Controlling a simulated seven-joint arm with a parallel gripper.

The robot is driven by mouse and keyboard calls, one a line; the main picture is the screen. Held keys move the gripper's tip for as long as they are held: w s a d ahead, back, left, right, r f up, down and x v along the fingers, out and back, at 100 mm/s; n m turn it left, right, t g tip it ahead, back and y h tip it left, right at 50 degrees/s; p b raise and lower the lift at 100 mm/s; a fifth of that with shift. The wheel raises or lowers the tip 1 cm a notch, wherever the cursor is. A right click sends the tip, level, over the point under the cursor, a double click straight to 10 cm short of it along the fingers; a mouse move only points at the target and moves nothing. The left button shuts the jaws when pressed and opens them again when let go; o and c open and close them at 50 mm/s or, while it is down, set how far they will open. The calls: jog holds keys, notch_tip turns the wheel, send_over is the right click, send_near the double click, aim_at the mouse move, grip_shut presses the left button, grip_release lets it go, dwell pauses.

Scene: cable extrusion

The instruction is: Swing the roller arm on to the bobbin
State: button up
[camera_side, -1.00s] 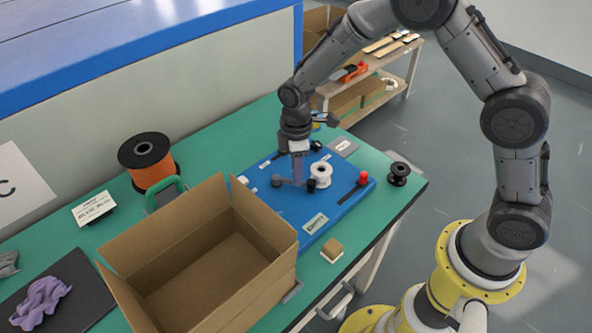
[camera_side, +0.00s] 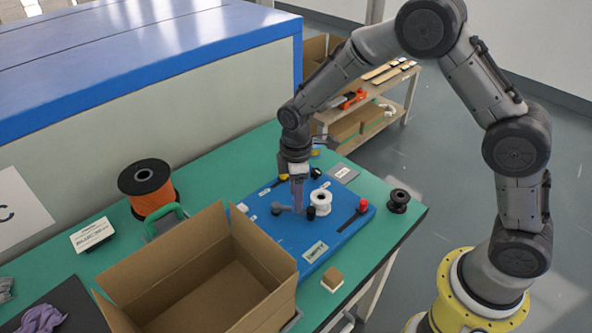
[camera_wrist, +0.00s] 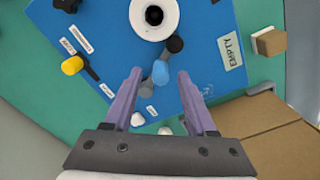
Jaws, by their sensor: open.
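The white bobbin (camera_side: 321,203) stands on the blue board (camera_side: 335,228); the wrist view shows it at the top (camera_wrist: 153,14). The roller arm (camera_wrist: 161,70) is a short grey bar with a black roller (camera_wrist: 175,44) at its far end, close beside the bobbin's flange. I cannot tell whether roller and bobbin touch. In the side view my gripper (camera_side: 297,208) partly hides the arm.
A yellow-ended lever (camera_wrist: 73,65) and a red-knobbed slide (camera_side: 363,206) are also on the board. An open cardboard box (camera_side: 205,270) stands in front at left. An orange cable spool (camera_side: 148,188) is at the left; a black spool (camera_side: 398,200) is at the right.

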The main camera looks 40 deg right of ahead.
notch_tip(320, 180, up, 12)
jog(key=shift+r, duration=0.2)
dwell(0.4)
jog(key=s+d+r+m+t, duration=0.2)
jog(key=s+d+r, duration=0.1)
jog(key=s+r, duration=0.35)
jog(key=s+d+r+m+t, duration=0.1)
jog(key=s+d+r+t, duration=0.15)
jog(key=s+r, duration=0.4)
jog(key=s+d+f+m, duration=0.1)
jog(key=s+m, duration=0.3)
jog(key=s, duration=0.2)
jog(key=s+d+f+m+t, duration=0.1)
jog(key=s+f+m, duration=0.1)
jog(key=s+m, duration=0.2)
jog(key=s, duration=0.3)
jog(key=shift+d+f, duration=0.25)
jog(key=shift+d, duration=0.1)
